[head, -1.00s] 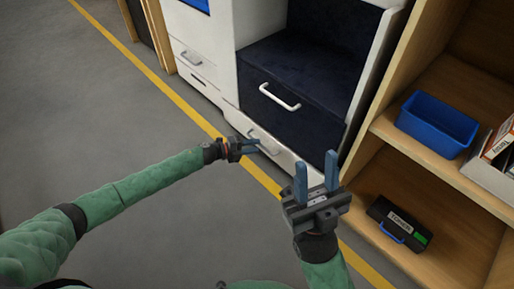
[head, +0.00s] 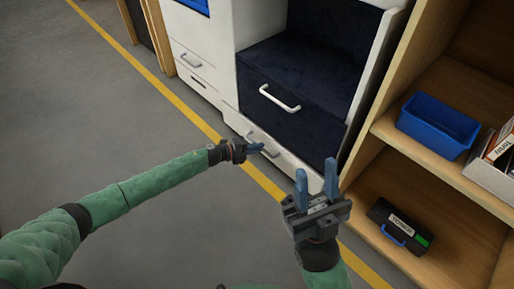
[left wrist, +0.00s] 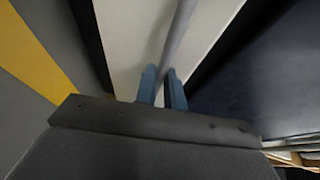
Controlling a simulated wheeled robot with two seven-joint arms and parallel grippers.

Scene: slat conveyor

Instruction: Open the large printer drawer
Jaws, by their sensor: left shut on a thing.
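The large printer (head: 228,60) has a low white drawer (head: 293,170) beneath its dark blue front. The drawer looks closed, its face flush with the body. My left gripper (head: 261,147) is at this drawer's pale bar handle (head: 275,154), hiding part of it. In the left wrist view, the blue fingers (left wrist: 163,76) are shut around the handle bar (left wrist: 180,30), which runs along the white drawer face (left wrist: 130,35). My right gripper (head: 316,176) is open and empty, raised in front of the printer's right side.
The dark blue front has its own white handle (head: 280,98) above. A smaller white unit with a handled drawer (head: 192,63) stands at left. A wooden shelf (head: 430,160) at right holds a blue bin (head: 438,127) and a black case (head: 400,222). The grey floor is clear.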

